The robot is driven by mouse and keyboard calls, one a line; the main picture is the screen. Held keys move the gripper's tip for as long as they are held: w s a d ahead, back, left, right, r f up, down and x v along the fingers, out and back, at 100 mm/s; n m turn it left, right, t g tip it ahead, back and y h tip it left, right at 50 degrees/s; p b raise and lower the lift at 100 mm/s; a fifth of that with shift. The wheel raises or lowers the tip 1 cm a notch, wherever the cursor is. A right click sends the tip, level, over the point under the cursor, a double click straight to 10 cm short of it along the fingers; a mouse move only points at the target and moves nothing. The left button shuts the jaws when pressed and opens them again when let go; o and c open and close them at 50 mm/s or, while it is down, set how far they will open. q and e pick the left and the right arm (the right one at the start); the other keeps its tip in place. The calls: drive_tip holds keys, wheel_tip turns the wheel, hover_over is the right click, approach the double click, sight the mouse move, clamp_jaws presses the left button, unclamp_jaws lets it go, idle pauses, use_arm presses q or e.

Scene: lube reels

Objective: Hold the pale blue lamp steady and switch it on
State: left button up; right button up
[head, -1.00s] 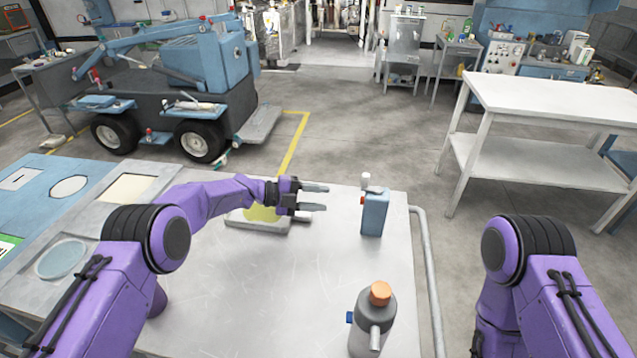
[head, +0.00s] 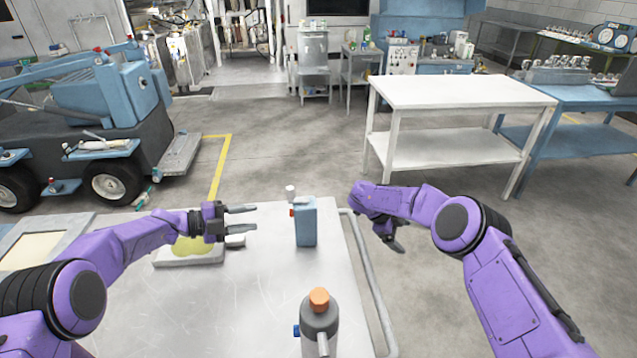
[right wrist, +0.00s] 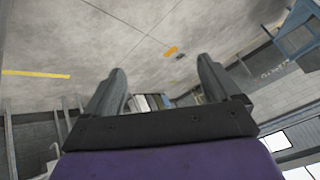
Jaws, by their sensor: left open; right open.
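The pale blue lamp (head: 306,224) stands upright on the metal table, with a red part on its left side and a white knob above its top left. My left gripper (head: 242,218) is open and empty, to the left of the lamp and apart from it, its fingers pointing right toward it. My right gripper (head: 398,246) hangs beyond the table's right edge, to the right of the lamp. In the right wrist view its two fingers (right wrist: 162,90) are spread with nothing between them. The lamp does not show in that view.
A grey bottle (head: 320,322) with an orange cap stands at the table's front. A rail (head: 372,285) runs along the table's right edge. A white bench (head: 450,92) stands beyond. The table (head: 250,310) is clear left of the bottle.

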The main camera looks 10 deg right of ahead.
drive_tip(key=w+a+r+n+t+y, duration=0.1)
drive_tip(key=w+a+r+n+y, duration=0.4)
drive_tip(key=a+r, duration=0.8)
drive_tip(key=n+y, duration=0.2)
drive_tip(key=y, duration=0.1)
approach(316, 213)
drive_tip(key=shift+w+d+f, duration=0.2)
drive_tip(key=shift+w+f, duration=0.9)
drive_tip(key=shift+a+f, duration=0.1)
wheel_tip(316, 213, down, 10)
drive_tip(key=shift+w+f, duration=0.15)
use_arm(q)
drive_tip(key=shift+w+f, duration=0.1)
use_arm(e)
drive_tip(key=c, duration=1.2)
use_arm(q)
drive_tip(key=c, duration=0.3)
use_arm(e)
drive_tip(key=shift+c, duration=0.8)
use_arm(q)
clamp_jaws()
